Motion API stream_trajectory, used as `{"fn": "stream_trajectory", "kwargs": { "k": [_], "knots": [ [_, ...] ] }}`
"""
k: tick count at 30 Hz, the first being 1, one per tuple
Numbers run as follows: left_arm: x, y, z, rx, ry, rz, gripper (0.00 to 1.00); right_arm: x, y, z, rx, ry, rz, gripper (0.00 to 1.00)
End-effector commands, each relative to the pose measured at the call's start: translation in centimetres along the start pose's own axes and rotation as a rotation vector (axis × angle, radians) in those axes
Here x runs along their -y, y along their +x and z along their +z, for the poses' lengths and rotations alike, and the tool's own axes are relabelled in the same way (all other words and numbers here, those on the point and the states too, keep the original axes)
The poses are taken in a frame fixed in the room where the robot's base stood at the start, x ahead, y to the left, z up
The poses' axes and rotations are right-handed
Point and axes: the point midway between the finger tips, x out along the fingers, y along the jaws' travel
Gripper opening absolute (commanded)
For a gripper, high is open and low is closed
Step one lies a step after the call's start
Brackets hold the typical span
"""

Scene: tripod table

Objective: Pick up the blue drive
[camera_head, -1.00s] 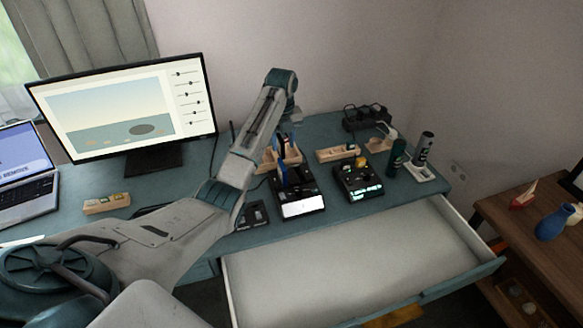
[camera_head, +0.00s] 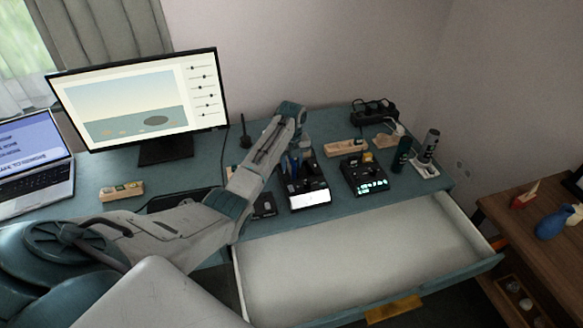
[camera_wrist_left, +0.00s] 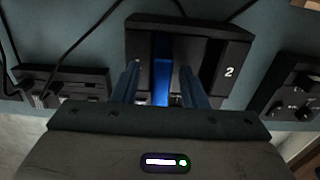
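The blue drive (camera_wrist_left: 161,82) shows as a bright blue upright strip in a black dock marked "2" (camera_wrist_left: 225,62) in the left wrist view. My left gripper (camera_wrist_left: 160,75) has its two blue-grey fingers on either side of the drive, with a visible gap on each side. It is open and not gripping. In the head view my left gripper (camera_head: 295,160) is down at the black dock with a lit white front (camera_head: 310,199), mostly behind my own wrist. The drive cannot be told clearly from the fingers there. My right gripper is not in view.
A second black device with lit buttons (camera_head: 365,178) stands to the right. Dark and silver bottles (camera_head: 402,155) stand farther right. A wooden block (camera_head: 346,148) and a power strip (camera_head: 375,112) are behind. The open drawer (camera_head: 350,265) in front is empty. A monitor (camera_head: 140,100) stands left.

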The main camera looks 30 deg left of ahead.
Motion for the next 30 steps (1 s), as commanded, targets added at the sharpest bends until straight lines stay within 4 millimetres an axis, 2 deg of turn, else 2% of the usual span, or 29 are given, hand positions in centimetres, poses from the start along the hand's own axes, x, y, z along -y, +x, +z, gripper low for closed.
{"fn": "stream_trajectory", "kwargs": {
  "k": [2, 3, 8, 9, 20, 23, 30],
  "knots": [
    [0.0, 0.0, 0.0, 0.0, 0.0, 0.0, 0.39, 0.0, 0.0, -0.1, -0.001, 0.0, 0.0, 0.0],
    [0.0, 0.0, 0.0, 0.0, 0.0, 0.0, 0.35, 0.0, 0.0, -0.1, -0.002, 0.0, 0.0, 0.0],
    [0.0, 0.0, 0.0, 0.0, 0.0, 0.0, 0.04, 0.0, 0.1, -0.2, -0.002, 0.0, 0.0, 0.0],
    [0.0, 0.0, 0.0, 0.0, 0.0, 0.0, 0.0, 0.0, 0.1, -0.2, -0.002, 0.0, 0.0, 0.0],
    [0.1, -0.6, 0.1, 0.002, 0.0, -0.002, 0.0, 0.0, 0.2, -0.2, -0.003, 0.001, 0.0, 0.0],
    [0.1, -2.0, 0.1, 0.004, 0.0, -0.004, 0.0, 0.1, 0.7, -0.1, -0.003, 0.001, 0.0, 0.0],
    [0.1, -6.9, 0.1, 0.004, 0.0, -0.004, 0.0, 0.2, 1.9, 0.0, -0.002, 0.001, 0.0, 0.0]
  ]
}}
